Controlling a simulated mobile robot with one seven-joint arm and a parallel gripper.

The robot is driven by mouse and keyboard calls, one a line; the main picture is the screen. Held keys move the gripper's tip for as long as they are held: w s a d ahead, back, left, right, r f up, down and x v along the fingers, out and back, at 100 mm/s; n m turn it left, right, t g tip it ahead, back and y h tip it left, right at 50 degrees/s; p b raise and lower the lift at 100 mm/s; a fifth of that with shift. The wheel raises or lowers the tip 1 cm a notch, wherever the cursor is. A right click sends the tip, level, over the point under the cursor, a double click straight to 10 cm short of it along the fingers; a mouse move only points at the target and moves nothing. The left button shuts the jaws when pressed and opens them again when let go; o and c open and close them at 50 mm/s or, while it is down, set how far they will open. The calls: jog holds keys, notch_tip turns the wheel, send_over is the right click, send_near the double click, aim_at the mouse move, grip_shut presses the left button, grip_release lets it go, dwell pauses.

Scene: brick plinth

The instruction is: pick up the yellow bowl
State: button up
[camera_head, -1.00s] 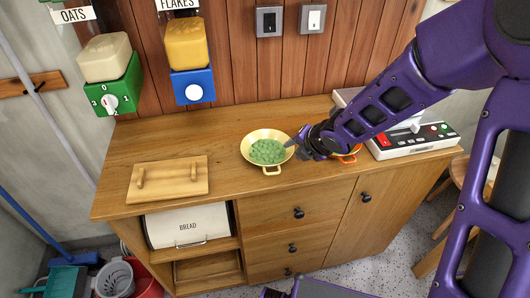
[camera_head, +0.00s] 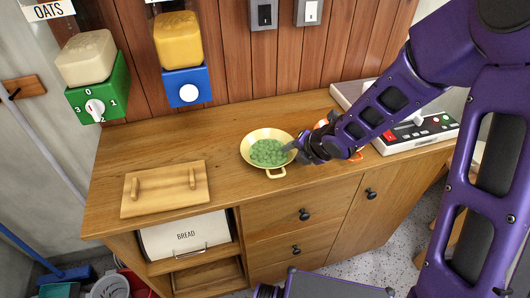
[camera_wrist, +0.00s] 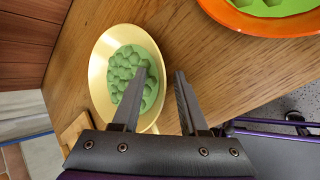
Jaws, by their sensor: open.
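The yellow bowl (camera_head: 249,142) stands on the wooden cabinet top, with small loop handles and a heap of green pieces (camera_head: 268,152) inside. It also shows in the wrist view (camera_wrist: 99,78). My gripper (camera_head: 290,146) is at the bowl's right side. In the wrist view my gripper (camera_wrist: 164,75) is open, with one finger over the bowl's contents and the other outside the rim, over bare wood. Nothing is between the fingers except a part of the rim seen below. Whether the fingers touch the bowl cannot be told.
An orange bowl (camera_wrist: 228,18) with green contents stands close by, partly behind my arm in the head view. A wooden board with handles (camera_head: 165,188) lies left. A white device (camera_head: 420,133) stands right. Dispensers (camera_head: 185,60) hang on the wall behind.

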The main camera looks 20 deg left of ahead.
grip_shut()
dwell(0.3)
dwell(1.2)
